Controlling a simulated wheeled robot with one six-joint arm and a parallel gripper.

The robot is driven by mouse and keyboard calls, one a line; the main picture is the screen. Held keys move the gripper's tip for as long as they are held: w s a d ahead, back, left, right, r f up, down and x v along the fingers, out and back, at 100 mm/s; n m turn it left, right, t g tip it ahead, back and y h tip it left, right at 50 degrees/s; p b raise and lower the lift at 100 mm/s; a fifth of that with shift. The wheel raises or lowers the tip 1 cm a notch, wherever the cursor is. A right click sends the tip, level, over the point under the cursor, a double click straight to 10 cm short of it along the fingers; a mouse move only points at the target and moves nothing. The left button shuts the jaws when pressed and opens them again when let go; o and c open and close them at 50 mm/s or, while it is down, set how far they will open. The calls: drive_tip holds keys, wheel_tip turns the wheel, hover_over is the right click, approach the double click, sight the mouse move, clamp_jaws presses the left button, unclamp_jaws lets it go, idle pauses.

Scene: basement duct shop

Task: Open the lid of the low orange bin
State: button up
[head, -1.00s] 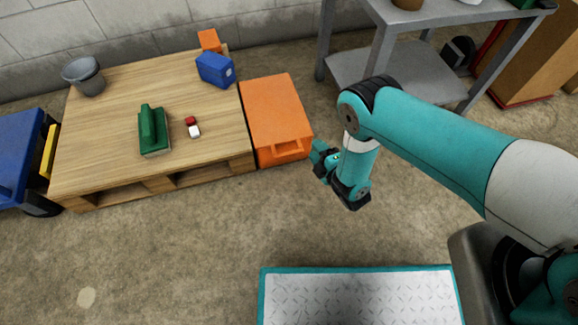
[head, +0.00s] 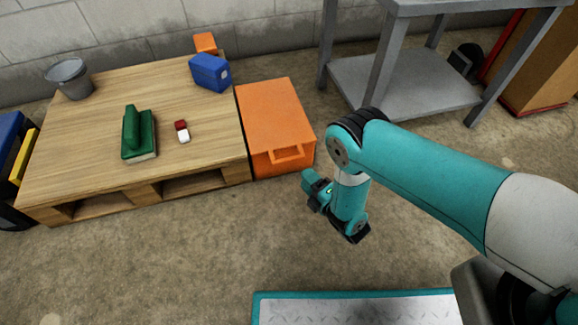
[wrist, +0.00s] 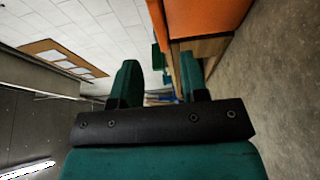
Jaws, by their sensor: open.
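The low orange bin (head: 272,112) stands on the floor against the right end of the wooden platform, its flat lid shut. A loop handle (head: 287,153) shows on its front face. My gripper (head: 309,180) is just in front of the bin's front right corner, apart from it and below lid height. In the wrist view my gripper's two green fingers (wrist: 160,85) are spread with nothing between them.
The wooden platform (head: 75,150) holds a green brush-like tool (head: 138,135), a blue container (head: 210,72), a red-and-white block (head: 183,132) and a grey bucket (head: 70,78). A grey metal table (head: 405,80) stands right of the bin. Floor in front of the bin is clear.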

sight(290, 162)
drive_tip(key=b+x, duration=0.2)
drive_tip(key=x, duration=0.2)
drive_tip(key=b+x, duration=0.2)
drive_tip(key=x, duration=0.2)
drive_tip(key=shift+w+f, duration=0.1)
drive_tip(key=shift+f, duration=0.1)
drive_tip(key=shift+w+a+r+b, duration=0.2)
drive_tip(key=shift+w+a+b, duration=0.15)
drive_tip(key=shift+w+b, duration=0.1)
clamp_jaws()
